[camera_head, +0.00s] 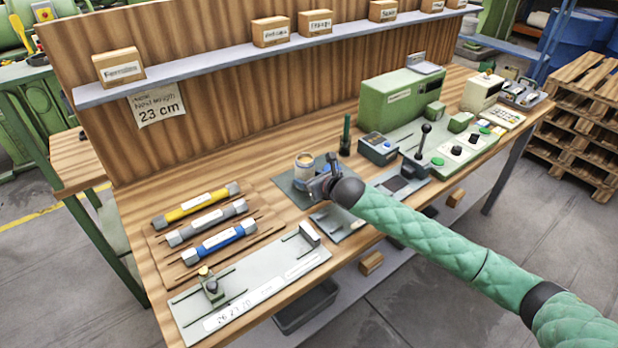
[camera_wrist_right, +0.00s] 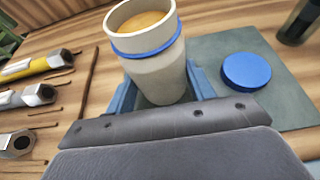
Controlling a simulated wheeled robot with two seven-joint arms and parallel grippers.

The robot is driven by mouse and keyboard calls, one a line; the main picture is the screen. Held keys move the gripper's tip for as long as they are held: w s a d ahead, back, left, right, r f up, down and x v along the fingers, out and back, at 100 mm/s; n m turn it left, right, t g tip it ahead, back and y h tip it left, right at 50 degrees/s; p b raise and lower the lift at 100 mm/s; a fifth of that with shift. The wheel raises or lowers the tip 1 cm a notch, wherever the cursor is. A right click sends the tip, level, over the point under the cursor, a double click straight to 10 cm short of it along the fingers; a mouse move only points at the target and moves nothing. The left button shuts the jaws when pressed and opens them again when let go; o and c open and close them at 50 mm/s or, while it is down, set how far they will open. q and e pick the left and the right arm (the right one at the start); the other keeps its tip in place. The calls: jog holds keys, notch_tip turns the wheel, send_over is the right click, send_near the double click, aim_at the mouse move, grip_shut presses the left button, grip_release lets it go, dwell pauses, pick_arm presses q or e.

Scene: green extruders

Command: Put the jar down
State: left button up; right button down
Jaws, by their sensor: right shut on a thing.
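The jar (camera_head: 304,164) is a pale, open cup-like container with a blue band near its rim and orange-brown contents. In the right wrist view the jar (camera_wrist_right: 152,62) stands nearly upright between the blue fingers of my right gripper (camera_wrist_right: 160,90). My right gripper (camera_head: 318,184) is shut on it, over or at the dark grey-green mat (camera_head: 279,183). I cannot tell whether the jar's base touches the mat. A round blue lid (camera_wrist_right: 246,71) lies on the mat, to the right of the jar in the wrist view. My left gripper is not in view.
Yellow, grey and blue tools (camera_head: 212,220) lie left of the mat, with a measuring board (camera_head: 255,285) in front of them. A dark green bottle (camera_head: 345,135) stands behind right. The green machine (camera_head: 402,100) and a lever control box (camera_head: 415,168) are farther right.

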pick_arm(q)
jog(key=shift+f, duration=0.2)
pick_arm(e)
jog(key=shift+f, duration=0.1)
jog(key=shift+f, duration=0.1)
jog(key=c, duration=0.5)
grip_release()
jog(key=shift+s+d, duration=0.25)
pick_arm(q)
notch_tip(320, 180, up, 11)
jog(key=b, duration=0.2)
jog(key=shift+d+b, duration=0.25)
jog(key=shift+b, duration=0.15)
pick_arm(e)
jog(key=v, duration=1.1)
jog(key=shift+s+r, duration=0.15)
jog(key=shift+r, duration=0.05)
jog(key=shift+d, duration=0.1)
